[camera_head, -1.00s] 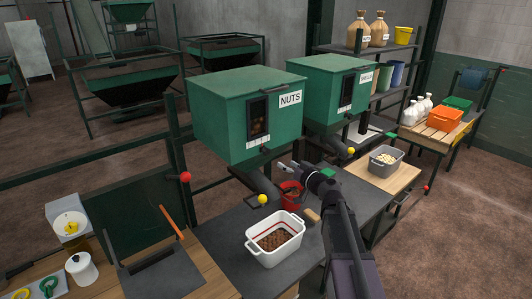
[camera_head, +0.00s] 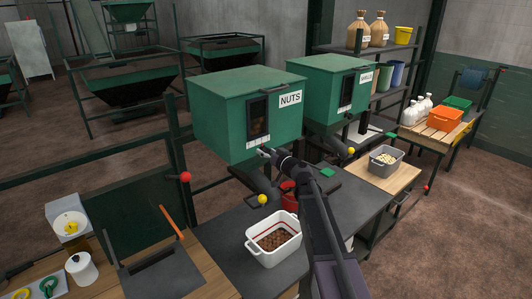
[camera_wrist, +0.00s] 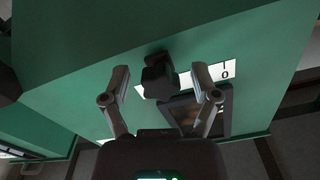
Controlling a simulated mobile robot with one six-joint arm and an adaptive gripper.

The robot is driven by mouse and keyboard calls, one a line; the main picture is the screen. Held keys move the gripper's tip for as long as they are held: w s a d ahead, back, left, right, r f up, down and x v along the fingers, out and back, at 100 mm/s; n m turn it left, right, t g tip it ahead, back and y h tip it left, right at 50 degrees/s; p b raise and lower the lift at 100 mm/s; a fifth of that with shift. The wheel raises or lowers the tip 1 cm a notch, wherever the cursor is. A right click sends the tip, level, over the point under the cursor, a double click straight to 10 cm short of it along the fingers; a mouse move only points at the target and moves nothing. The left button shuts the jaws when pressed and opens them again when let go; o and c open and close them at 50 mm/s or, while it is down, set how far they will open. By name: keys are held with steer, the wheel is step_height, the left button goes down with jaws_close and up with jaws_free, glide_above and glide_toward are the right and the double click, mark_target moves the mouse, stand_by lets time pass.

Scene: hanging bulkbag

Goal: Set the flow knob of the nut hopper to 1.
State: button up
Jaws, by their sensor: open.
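The nut hopper (camera_head: 225,110) is a green box with a NUTS label and a dark window, at the middle of the head view. A white scale strip (camera_head: 258,141) lies below the window. In the wrist view, a black knob (camera_wrist: 158,80) sits on the white strip (camera_wrist: 215,72), with the marks 1 and 0 showing to its right. My gripper (camera_wrist: 160,82) is open, with one finger on each side of the knob in the picture. Whether the fingers touch it cannot be told. In the head view my gripper (camera_head: 266,152) is at the hopper's lower front and hides the knob.
A white bin (camera_head: 274,240) with brown nuts stands on the dark counter below. A red container (camera_head: 289,197) is partly hidden by my arm. A yellow ball handle (camera_head: 263,199) and a red one (camera_head: 185,177) stick out nearby. A second green hopper (camera_head: 335,85) stands at right.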

mark_target(255, 151)
jaws_close()
steer(key=shift+s+a, duration=0.45)
steer(key=shift+a, duration=0.2)
steer(key=shift+s+a, duration=0.4)
steer(key=shift+a, duration=0.25)
steer(key=shift+d, duration=0.1)
jaws_free()
steer(key=v, duration=1.2)
